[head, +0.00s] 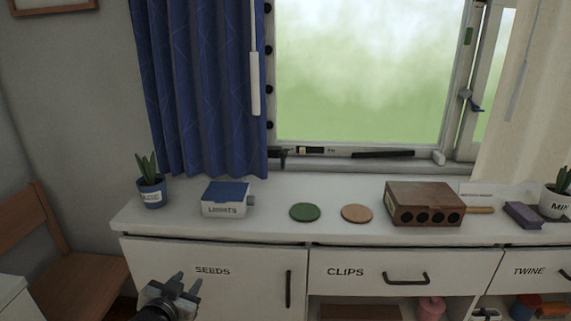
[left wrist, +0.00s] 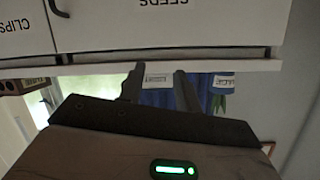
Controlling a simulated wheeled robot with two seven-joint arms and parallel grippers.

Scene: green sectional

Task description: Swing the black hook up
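A small black fitting (head: 278,157) sits at the window's lower left corner, beside the hem of the blue curtain. A longer black bar (head: 384,154) lies along the lower window frame to its right. Both are small here, and I cannot tell for sure which one is the hook. My left gripper (head: 181,284) is low in the head view, in front of the SEEDS drawer and well away from the window. In the left wrist view its two dark fingers (left wrist: 158,88) stand apart with nothing between them. My right gripper is not in view.
The white cabinet top (head: 270,228) holds a LIGHTS box (head: 226,207), green (head: 305,212) and tan (head: 357,213) discs, a wooden box (head: 424,206) and potted plants. The blue curtain (head: 205,90) hangs left of the window. A wooden chair (head: 75,265) stands at left.

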